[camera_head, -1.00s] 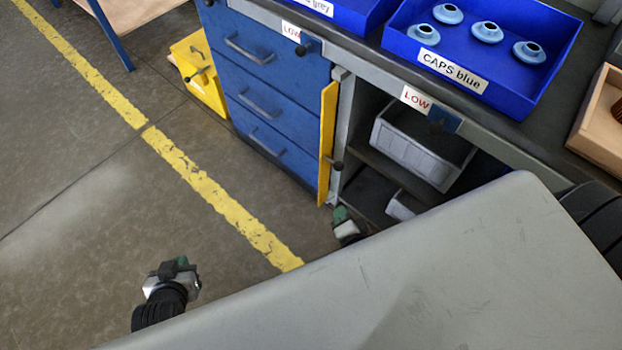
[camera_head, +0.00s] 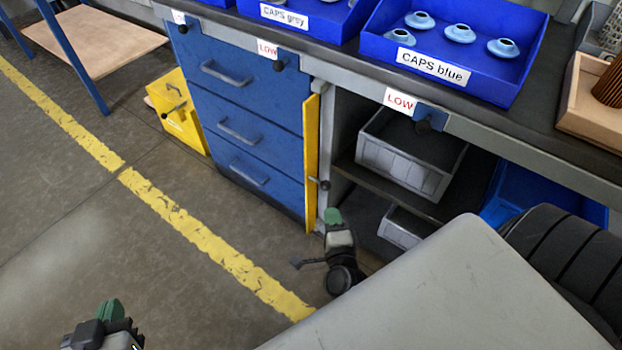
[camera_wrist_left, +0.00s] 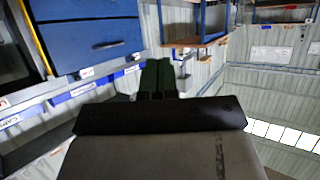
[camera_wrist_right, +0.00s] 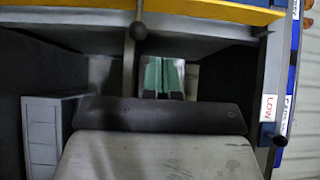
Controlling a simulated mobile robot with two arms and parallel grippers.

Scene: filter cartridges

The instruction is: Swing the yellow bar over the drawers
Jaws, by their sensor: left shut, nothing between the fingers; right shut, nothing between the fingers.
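The yellow bar (camera_head: 312,165) stands upright at the right edge of the blue drawers (camera_head: 240,130), beside the grey post. The drawer fronts are uncovered and shut. A dark round knob (camera_head: 325,184) sits by the bar's lower half. My right gripper (camera_head: 333,217) is shut and empty, just below the knob and apart from it. In the right wrist view the yellow bar (camera_wrist_right: 200,12) runs along the top, with the knob (camera_wrist_right: 138,30) left of the shut green fingers (camera_wrist_right: 161,75). My left gripper (camera_head: 108,312) is shut and empty, low over the floor at left.
Right of the bar is an open shelf with grey bins (camera_head: 412,155). The worktop above holds blue cap trays (camera_head: 450,75). A yellow box (camera_head: 178,112) stands left of the drawers. The floor (camera_head: 120,235) before the drawers is clear.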

